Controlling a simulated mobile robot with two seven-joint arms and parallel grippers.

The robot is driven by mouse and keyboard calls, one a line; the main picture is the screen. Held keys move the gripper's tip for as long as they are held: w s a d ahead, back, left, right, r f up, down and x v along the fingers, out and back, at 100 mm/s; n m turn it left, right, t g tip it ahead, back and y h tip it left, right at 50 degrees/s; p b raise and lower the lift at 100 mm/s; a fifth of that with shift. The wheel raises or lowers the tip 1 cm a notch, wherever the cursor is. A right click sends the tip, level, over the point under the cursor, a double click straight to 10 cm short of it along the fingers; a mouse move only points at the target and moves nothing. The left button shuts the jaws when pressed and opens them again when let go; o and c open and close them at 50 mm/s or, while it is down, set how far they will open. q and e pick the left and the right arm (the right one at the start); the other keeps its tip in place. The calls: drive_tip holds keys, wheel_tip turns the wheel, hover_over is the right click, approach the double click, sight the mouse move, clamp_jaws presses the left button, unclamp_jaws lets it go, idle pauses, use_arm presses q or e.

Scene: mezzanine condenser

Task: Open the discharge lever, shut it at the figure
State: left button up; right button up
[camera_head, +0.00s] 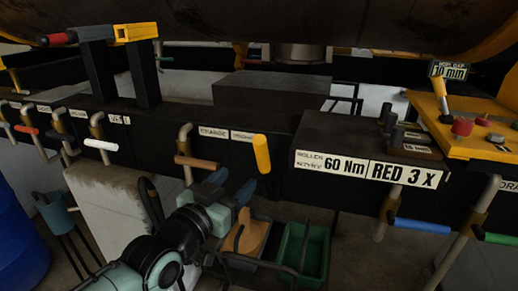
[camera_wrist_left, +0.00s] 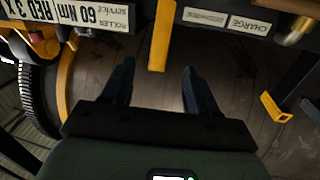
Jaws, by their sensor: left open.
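My left gripper (camera_head: 232,184) is open and empty, its blue fingers below the row of levers. A yellow lever handle (camera_head: 262,153) hangs just to the right of the fingertips. In the left wrist view, the yellow lever (camera_wrist_left: 162,35) lies ahead, between the lines of the two open fingers (camera_wrist_left: 160,88), and looks untouched. A wooden-handled lever (camera_head: 196,162) sits left of it, under a label reading CHARGE (camera_head: 213,132). A second label (camera_head: 243,136) near the yellow lever is too small to read; I cannot tell which lever is the discharge lever. My right gripper is out of view.
A box front carries signs reading 60 Nm (camera_head: 345,166) and RED 3 x (camera_head: 403,174). A 10 mm sign (camera_head: 449,70) stands at right. White-handled (camera_head: 101,145) and blue-handled (camera_head: 420,226) levers flank the area. A green crate (camera_head: 316,253) is below.

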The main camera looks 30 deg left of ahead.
sight(258, 155)
use_arm(q)
drive_tip(key=w, duration=0.4)
drive_tip(key=w+p, duration=0.1)
drive_tip(key=w, duration=0.3)
drive_tip(key=w+p, duration=0.1)
drive_tip(key=w, duration=0.4)
drive_tip(key=shift+a+r, duration=0.4)
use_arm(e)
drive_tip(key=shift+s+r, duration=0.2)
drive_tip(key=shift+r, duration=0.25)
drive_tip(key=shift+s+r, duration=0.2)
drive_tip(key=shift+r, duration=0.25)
